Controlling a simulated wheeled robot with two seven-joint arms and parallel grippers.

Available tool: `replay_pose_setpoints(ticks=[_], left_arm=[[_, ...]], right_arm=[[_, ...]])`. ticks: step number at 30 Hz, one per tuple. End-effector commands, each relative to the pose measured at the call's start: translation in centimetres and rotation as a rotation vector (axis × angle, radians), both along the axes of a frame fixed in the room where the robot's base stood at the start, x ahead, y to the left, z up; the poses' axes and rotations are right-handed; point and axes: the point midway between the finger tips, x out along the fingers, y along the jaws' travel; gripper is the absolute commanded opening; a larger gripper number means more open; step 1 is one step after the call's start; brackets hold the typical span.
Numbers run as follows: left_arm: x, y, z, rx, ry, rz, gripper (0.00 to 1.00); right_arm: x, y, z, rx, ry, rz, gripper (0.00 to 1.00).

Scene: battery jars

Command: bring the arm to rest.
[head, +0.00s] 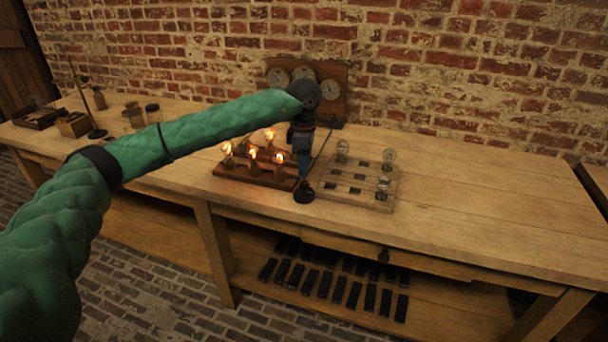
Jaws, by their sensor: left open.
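My left arm, in a green quilted sleeve, reaches in from the left across the head view. My left gripper (304,192) hangs down at its far end, at the bench's front part. It is small and dark here, and I see nothing held in it. It hangs in the gap between a dark wooden board with several glowing bulbs (228,171) and a pale board with square slots (345,201). Whether it touches either board I cannot tell. The pale board carries a few unlit glass bulbs or jars (389,158). My right gripper is not in view.
The wooden bench (480,205) is bare to the right. A panel with round dials (333,90) stands at the back against the brick wall. Jars (153,113), a stand and small boxes (74,124) are at the left. Several dark blocks (354,295) lie on the lower shelf.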

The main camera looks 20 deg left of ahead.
Motion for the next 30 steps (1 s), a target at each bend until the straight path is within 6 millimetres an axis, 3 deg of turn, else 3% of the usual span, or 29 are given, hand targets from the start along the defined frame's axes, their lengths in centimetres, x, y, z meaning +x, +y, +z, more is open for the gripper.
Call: replay_pose_setpoints(ticks=[6, 20, 25, 30], left_arm=[[0.0, 0.0, 1.7, -0.001, -0.001, 0.0, 0.48], [0.3, -0.3, 1.9, -0.016, -0.013, 0.03, 0.48], [2.0, -2.7, 2.2, -0.145, -0.101, 0.072, 0.48], [3.9, -7.1, 3.7, -0.395, -0.19, 0.124, 0.48]], right_arm=[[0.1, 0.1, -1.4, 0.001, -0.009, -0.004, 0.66], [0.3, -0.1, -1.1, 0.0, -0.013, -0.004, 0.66], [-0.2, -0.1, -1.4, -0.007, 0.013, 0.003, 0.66], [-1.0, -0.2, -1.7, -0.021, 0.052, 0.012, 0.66]])
